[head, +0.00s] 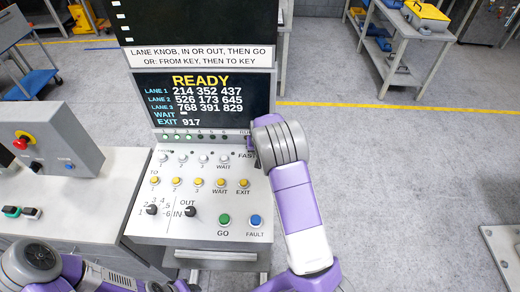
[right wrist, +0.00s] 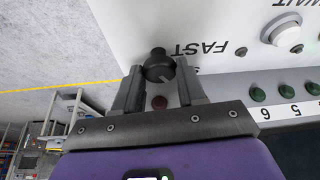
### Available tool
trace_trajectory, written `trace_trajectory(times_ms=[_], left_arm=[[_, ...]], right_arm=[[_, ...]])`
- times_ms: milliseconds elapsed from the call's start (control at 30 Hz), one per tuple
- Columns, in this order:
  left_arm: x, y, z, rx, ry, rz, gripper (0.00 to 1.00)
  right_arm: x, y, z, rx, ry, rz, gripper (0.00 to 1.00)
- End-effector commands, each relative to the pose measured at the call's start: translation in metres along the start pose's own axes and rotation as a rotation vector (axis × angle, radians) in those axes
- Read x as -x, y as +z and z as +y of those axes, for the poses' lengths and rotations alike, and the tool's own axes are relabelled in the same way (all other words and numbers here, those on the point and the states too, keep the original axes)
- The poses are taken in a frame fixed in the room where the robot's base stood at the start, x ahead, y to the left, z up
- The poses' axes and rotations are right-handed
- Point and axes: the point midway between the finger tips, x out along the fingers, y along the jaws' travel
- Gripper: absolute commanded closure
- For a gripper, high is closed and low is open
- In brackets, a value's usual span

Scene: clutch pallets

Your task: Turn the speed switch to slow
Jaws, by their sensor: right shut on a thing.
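The speed switch is a small black knob (right wrist: 158,65) on the pale panel in the right wrist view, beside the word FAST. My right gripper (right wrist: 160,75) has a finger on each side of it and is shut on it. A light mark shows on the knob's lower right, but I cannot tell which setting it points to. No SLOW label is visible. In the head view my right wrist covers the knob at the panel's upper right corner. Part of my left arm shows at the lower left; its gripper is out of view.
The console (head: 196,253) has white and yellow button rows, two black knobs at lower left, a green GO button (head: 224,220) and a blue FAULT button (head: 256,221). Its screen (head: 215,100) reads READY. A grey box with a red button (head: 23,141) stands left.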

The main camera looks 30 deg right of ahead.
Motion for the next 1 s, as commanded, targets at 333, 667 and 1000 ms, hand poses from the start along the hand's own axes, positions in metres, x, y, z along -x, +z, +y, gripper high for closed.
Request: trace_trajectory(times_ms=[333, 667, 1000], left_arm=[[0.0, 0.0, 0.0, 0.0, 0.0, 0.0, 0.57], [0.0, 0.0, 0.0, 0.0, 0.0, 0.0, 0.57], [-0.001, 0.0, 0.0, 0.0, 0.0, 0.0, 0.57]], right_arm=[[0.001, -0.001, 0.0, -0.004, 0.0, 0.003, 0.59], [0.0, 0.0, 0.0, -0.003, 0.0, 0.001, 0.35], [0.029, -0.001, 0.0, -0.003, -0.002, 0.003, 0.35]])
